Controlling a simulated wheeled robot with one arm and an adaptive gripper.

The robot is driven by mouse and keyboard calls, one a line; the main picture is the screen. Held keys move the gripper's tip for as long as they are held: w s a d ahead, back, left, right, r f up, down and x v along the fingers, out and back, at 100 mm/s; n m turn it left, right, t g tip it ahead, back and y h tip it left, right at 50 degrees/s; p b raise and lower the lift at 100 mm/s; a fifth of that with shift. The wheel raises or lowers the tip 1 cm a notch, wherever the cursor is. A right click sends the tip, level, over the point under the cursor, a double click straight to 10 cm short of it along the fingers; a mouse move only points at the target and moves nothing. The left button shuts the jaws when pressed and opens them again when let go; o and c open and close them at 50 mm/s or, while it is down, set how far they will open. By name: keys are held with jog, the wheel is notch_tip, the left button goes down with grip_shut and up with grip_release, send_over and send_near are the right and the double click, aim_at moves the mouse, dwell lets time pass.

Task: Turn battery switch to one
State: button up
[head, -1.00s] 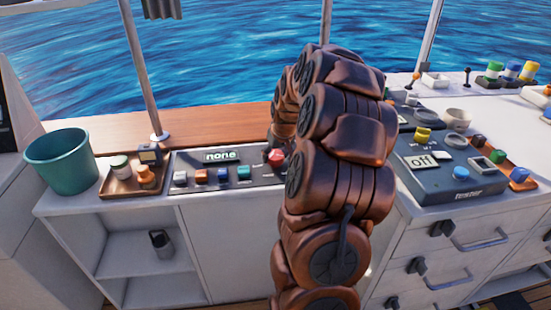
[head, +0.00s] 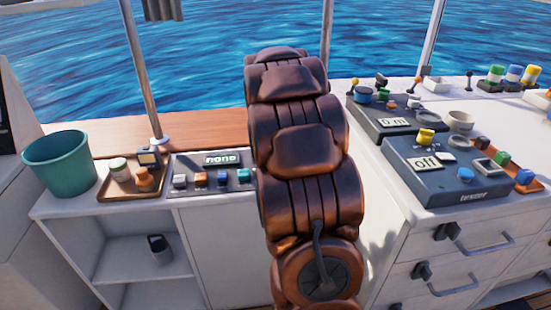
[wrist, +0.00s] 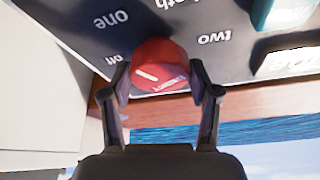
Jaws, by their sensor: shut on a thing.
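The battery switch is a red round knob (wrist: 160,65) on a dark panel (wrist: 95,25) in the wrist view. The labels "one", "two", "off" and a partly hidden "both" stand around it, upside down in this view. A white line on the knob's face lies toward the "off" side. My gripper (wrist: 160,82) has one finger on each side of the knob and is shut on it. In the head view my arm hides the knob and the gripper. The panel display (head: 220,159) there reads "none".
A brown tray (head: 115,194) with small jars and a teal bucket (head: 60,163) stand farther left. A tester box (head: 440,185) reading "off" is at right.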

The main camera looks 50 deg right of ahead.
dwell(0.3)
jog(key=o, duration=1.2)
jog(key=shift+c, duration=0.2)
jog(key=shift+r, duration=0.1)
jog(key=v, duration=1.1)
jog(key=shift+a+r, duration=0.15)
jog(key=shift+r, duration=0.25)
